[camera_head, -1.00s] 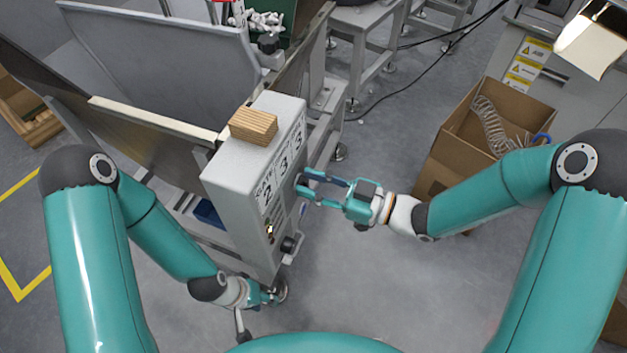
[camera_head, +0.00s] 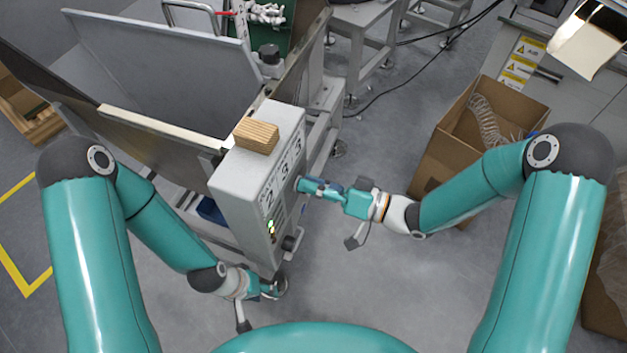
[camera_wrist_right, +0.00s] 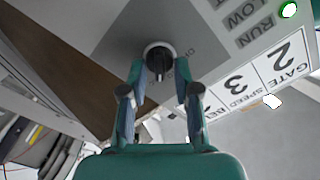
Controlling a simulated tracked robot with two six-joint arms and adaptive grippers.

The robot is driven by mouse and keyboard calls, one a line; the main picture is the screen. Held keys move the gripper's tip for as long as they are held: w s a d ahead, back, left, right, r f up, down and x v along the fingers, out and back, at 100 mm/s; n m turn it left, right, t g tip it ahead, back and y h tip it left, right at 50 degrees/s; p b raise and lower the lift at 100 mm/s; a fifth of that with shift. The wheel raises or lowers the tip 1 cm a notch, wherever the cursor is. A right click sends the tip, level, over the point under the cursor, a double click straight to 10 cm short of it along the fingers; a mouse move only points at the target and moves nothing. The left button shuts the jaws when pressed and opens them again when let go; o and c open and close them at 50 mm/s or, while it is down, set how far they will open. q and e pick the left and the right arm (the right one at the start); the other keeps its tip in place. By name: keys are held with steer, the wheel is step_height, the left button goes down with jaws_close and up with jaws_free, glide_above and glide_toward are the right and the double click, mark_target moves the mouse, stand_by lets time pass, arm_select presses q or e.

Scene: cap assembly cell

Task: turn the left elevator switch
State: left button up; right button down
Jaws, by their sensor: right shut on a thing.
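The grey control box (camera_head: 238,189) has a labelled side panel. In the right wrist view, a black rotary switch (camera_wrist_right: 159,57) sits on that panel, its pointer aimed down between the fingers. My right gripper (camera_head: 304,184) reaches the panel from the right; its fingertips (camera_wrist_right: 159,72) are shut on the switch, one on each side. In the head view the gripper hides this switch. My left gripper (camera_head: 274,289) is low beside the box's foot; whether its jaws are open is too small to tell.
A wooden block (camera_head: 257,137) lies on top of the box. A second black knob (camera_head: 289,243) is lower on the panel, near a lit green lamp (camera_head: 271,227). A cardboard box (camera_head: 455,142) stands at right. The floor between is clear.

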steer(key=shift+f+m, duration=0.1)
steer(key=shift+m, duration=0.2)
steer(key=c, duration=0.8)
jaws_free()
steer(key=shift+c, duration=0.2)
steer(key=v, duration=1.2)
steer(key=shift+d+f, duration=0.1)
steer(key=shift+f, duration=0.05)
